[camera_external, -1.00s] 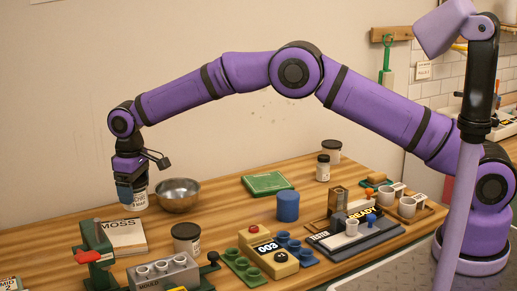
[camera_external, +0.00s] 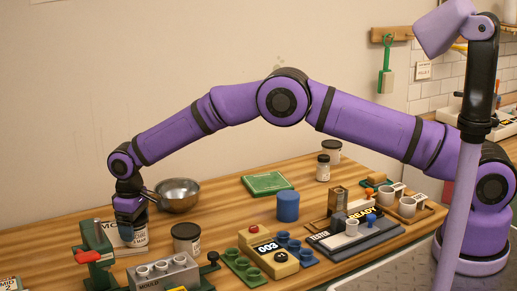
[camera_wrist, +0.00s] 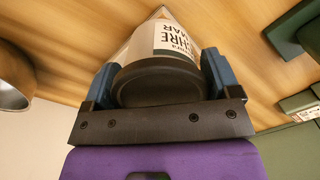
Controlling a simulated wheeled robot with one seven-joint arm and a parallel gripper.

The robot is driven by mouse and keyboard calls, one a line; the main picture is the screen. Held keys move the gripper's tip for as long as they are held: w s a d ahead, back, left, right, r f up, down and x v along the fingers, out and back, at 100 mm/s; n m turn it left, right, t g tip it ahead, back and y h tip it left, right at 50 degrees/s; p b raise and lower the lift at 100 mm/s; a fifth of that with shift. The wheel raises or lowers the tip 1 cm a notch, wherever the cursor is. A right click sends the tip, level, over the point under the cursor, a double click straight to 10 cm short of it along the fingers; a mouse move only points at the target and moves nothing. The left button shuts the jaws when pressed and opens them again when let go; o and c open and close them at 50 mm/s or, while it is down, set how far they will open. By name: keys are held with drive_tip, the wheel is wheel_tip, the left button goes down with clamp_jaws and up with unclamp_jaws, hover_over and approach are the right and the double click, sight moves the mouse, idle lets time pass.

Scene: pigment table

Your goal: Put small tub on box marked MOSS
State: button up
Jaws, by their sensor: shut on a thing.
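The small tub (camera_external: 139,237) is white with a dark lid and printed lettering. My gripper (camera_external: 129,222) is shut on it, the jaws on either side near the lid. In the wrist view the tub (camera_wrist: 176,42) sits between the two blue fingers of my gripper (camera_wrist: 160,80), lid toward the camera. The box marked MOSS (camera_external: 108,229) is a flat white box on the table, mostly hidden behind the tub and gripper. The tub is over or at the box's right part; I cannot tell whether it touches the top.
A metal bowl (camera_external: 177,196) stands just behind the gripper. A dark-lidded jar (camera_external: 187,238) stands to the right. The green press with a red handle (camera_external: 90,257) and the grey mould block (camera_external: 163,274) are in front. Table between bowl and green book (camera_external: 267,183) is clear.

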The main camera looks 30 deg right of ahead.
drive_tip(key=o, duration=0.9)
wheel_tip(320, 180, up, 12)
drive_tip(key=shift+r, duration=0.1)
